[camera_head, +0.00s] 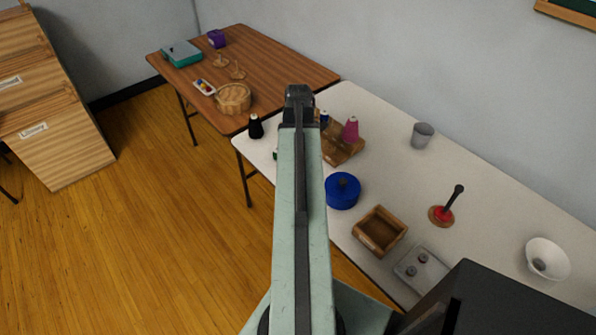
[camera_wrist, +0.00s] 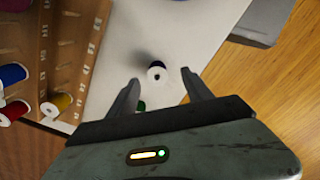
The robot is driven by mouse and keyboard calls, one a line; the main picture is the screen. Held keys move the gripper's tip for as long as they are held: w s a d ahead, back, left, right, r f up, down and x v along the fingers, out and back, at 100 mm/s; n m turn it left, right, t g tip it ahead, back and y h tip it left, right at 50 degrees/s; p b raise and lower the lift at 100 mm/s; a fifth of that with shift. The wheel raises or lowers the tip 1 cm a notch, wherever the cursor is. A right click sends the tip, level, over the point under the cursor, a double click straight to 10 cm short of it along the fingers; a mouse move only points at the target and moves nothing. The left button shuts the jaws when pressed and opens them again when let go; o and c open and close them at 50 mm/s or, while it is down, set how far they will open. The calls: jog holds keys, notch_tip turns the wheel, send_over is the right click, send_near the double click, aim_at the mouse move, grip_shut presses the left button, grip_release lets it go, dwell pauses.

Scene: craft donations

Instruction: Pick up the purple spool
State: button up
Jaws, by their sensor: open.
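No spool shows as clearly purple. A magenta spool (camera_head: 351,130) stands at the wooden spool rack (camera_head: 345,152) on the white table; a spool of similar colour (camera_wrist: 13,111) shows at the left edge of the wrist view. A dark blue spool (camera_head: 325,118) is beside it, partly behind my arm, and a blue one (camera_wrist: 12,74) shows in the wrist view. My gripper (camera_wrist: 160,77) is open, pointing down. A black spool with a white end (camera_wrist: 157,71) appears between its fingertips, apart from both; its height below them is unclear.
A yellow spool (camera_wrist: 61,102) and a partly hidden green item (camera_wrist: 141,107) are nearby. Another black spool view is at the table corner (camera_head: 256,127). A blue pot (camera_head: 342,191), wooden box (camera_head: 380,231) and grey cup (camera_head: 422,136) stand on the white table (camera_head: 390,180).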

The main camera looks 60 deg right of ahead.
jog(key=f+b, duration=0.6)
jog(key=f, duration=0.1)
jog(key=shift+w+d, duration=0.25)
jog(key=shift+r, duration=0.15)
grip_shut()
